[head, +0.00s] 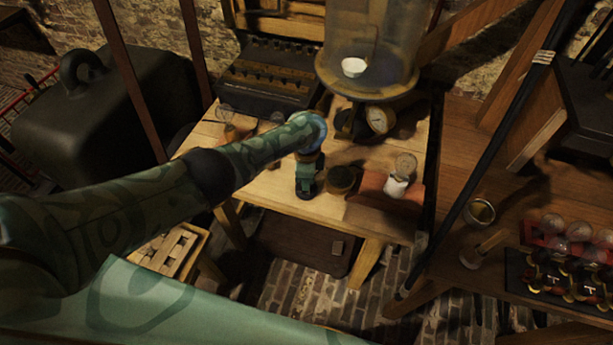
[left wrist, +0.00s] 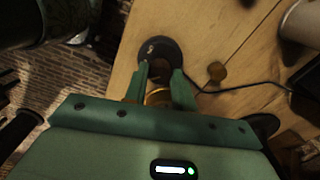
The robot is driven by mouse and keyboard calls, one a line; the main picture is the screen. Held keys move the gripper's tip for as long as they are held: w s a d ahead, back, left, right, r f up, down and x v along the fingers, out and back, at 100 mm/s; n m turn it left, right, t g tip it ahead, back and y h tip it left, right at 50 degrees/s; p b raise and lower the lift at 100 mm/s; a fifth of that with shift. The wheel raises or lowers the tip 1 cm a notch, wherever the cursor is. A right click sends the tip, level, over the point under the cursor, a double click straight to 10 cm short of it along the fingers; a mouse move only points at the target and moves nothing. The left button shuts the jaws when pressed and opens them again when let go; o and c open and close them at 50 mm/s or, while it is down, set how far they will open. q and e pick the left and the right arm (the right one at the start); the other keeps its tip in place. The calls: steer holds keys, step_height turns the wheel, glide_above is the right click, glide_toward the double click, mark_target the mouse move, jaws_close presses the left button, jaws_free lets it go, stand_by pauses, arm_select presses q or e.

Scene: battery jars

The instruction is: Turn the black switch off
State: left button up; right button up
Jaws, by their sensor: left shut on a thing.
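The black switch shows in the left wrist view as a round black base (left wrist: 155,49) on the wooden table, with a dark wire running off to the right. My left gripper (left wrist: 161,72) is over the base, its two green fingers closed in around the switch's middle part, which they mostly hide. A brass-coloured round part shows between the fingers, nearer the palm. In the head view my left gripper (head: 306,184) points down at the front of the table, and the switch is largely hidden under it. My right gripper is not in view.
A dark round object (head: 343,179) stands just right of the gripper. A glass bell jar (head: 371,45) on a stand with a gauge (head: 378,120) is behind. A white-based jar (head: 398,184) is to the right. A red rack (head: 562,240) with glass bulbs stands far right.

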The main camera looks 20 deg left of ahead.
arm_select(q)
steer(key=o, duration=1)
step_height(320, 180, up, 16)
steer(key=p, duration=0.9)
steer(key=shift+r+p, duration=0.15)
steer(key=shift+p, duration=0.25)
